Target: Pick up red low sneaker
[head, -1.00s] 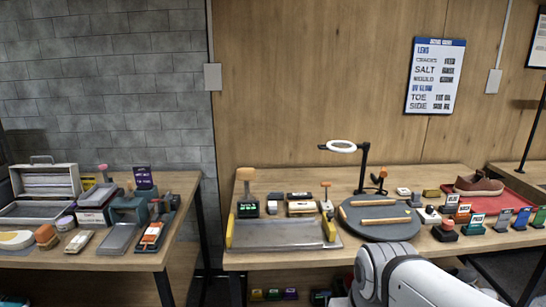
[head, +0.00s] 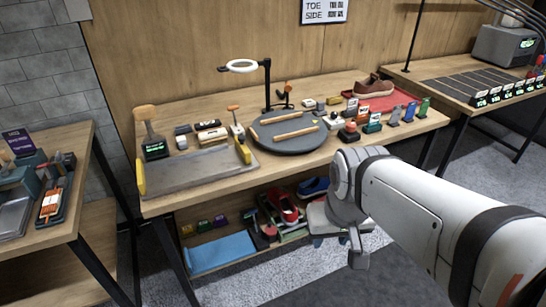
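A red sneaker (head: 284,208) with a pale sole sits on the lower shelf under the middle table, among small items. My arm reaches in from the right. My gripper (head: 358,255) hangs in front of the table, to the right of the red sneaker and apart from it. Its fingers are too small and poorly angled to tell whether they are open or shut. A blue shoe (head: 313,187) is to the right of the red sneaker, partly hidden near my arm. A brown shoe (head: 373,87) sits on a red mat (head: 400,99) on the tabletop.
A white step stool (head: 322,222) stands near my arm. Table legs frame the shelf.

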